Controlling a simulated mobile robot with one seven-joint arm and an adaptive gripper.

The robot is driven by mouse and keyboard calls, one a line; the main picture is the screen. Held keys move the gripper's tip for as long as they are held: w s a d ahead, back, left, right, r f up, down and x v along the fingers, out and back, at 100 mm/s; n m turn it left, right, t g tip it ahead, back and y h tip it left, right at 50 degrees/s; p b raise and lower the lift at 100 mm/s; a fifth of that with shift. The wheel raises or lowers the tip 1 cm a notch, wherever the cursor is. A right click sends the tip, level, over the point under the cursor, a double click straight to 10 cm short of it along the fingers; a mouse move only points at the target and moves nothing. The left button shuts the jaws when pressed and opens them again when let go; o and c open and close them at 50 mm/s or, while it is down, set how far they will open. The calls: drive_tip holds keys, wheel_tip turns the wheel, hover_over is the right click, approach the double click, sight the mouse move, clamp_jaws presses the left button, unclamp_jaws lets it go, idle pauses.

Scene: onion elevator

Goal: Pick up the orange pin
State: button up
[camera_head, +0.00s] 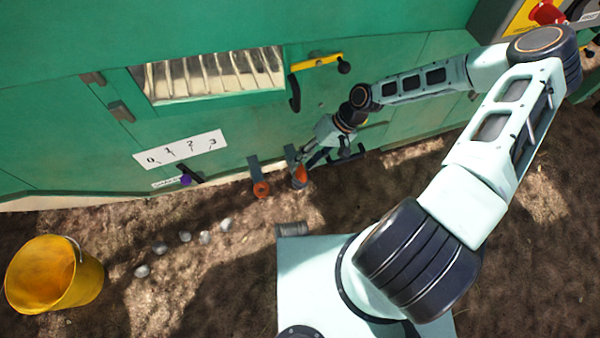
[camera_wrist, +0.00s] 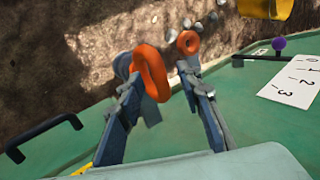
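Two orange ring-shaped pin heads show at the lower edge of the green machine. The nearer orange pin (camera_wrist: 151,72) lies between my fingertips in the wrist view, closer to the left finger. I cannot tell whether it touches that finger. In the head view this orange pin (camera_head: 300,174) is partly covered by my gripper (camera_head: 308,163). The other orange pin (camera_head: 261,188) hangs from a dark bracket to the left; it also shows farther off in the wrist view (camera_wrist: 188,42). My gripper (camera_wrist: 161,78) is open, with a wide gap between its fingers.
The green machine (camera_head: 80,130) fills the back, with a yellow lever (camera_head: 318,61), a dark handle (camera_wrist: 44,136), a number plate (camera_head: 181,149) and a purple knob (camera_head: 186,180). A yellow bucket (camera_head: 50,278) and several pale onions (camera_head: 160,248) are on the open soil.

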drive_tip(key=x, duration=0.2)
drive_tip(key=shift+a+f, duration=0.15)
drive_tip(key=shift+f, duration=0.2)
clamp_jaws()
drive_tip(key=shift+r, duration=0.1)
